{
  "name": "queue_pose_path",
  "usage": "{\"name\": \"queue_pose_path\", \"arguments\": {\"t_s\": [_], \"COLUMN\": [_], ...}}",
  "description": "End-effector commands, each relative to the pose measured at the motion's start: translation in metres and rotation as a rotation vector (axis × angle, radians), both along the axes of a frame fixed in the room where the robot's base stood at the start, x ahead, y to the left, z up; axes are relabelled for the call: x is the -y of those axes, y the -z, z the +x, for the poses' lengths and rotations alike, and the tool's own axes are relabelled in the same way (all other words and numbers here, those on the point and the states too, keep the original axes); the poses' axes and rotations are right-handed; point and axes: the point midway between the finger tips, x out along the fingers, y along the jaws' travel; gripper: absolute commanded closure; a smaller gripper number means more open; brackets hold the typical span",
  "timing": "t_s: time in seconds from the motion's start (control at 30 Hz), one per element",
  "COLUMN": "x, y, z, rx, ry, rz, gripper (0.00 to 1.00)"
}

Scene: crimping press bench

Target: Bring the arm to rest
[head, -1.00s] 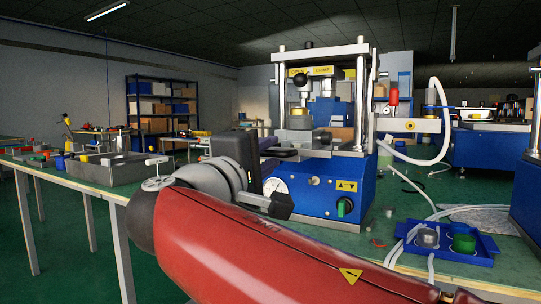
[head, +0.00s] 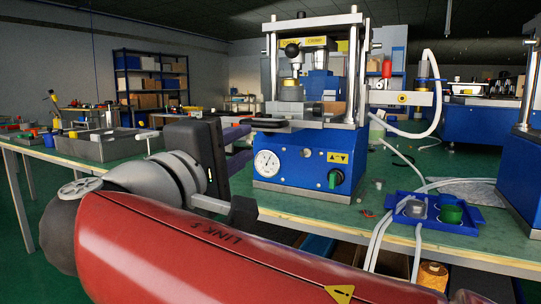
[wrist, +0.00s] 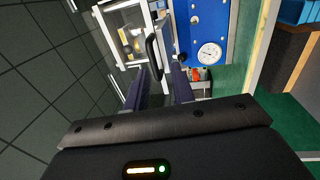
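My red arm stretches across the bottom of the head view, and my gripper (head: 239,147) points away from the camera at the left of the press. In the head view, its body mostly hides the purple fingers. In the wrist view, the two purple fingers of my gripper (wrist: 160,80) stand apart with nothing held between them. The crimping press (head: 301,166) has a blue base, a white dial gauge (head: 266,163) and a green knob (head: 335,179). In the wrist view, its blue face (wrist: 203,22) and gauge (wrist: 209,53) show tilted beyond the fingers.
A blue tray (head: 461,228) with a grey cup (head: 416,209) and a green cup (head: 450,214) lies on the bench at right. Pale hoses (head: 378,243) hang over the bench edge. A grey bin (head: 98,150) is on a table at left.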

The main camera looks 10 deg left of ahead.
Motion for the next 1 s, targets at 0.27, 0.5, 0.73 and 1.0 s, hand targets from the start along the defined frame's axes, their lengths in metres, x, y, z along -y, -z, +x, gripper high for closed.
{"name": "queue_pose_path", "arguments": {"t_s": [0.27, 0.5, 0.73, 1.0], "x": [0.145, 0.249, 0.263, 0.259], "y": [0.083, 0.191, 0.246, 0.261], "z": [0.029, -0.037, -0.095, -0.109], "rx": [-0.405, -0.71, -0.707, -0.649], "ry": [0.174, 0.359, 0.466, 0.493], "rz": [0.225, 0.791, 1.365, 1.591], "gripper": [0.75, 0.75, 0.75, 0.75]}}
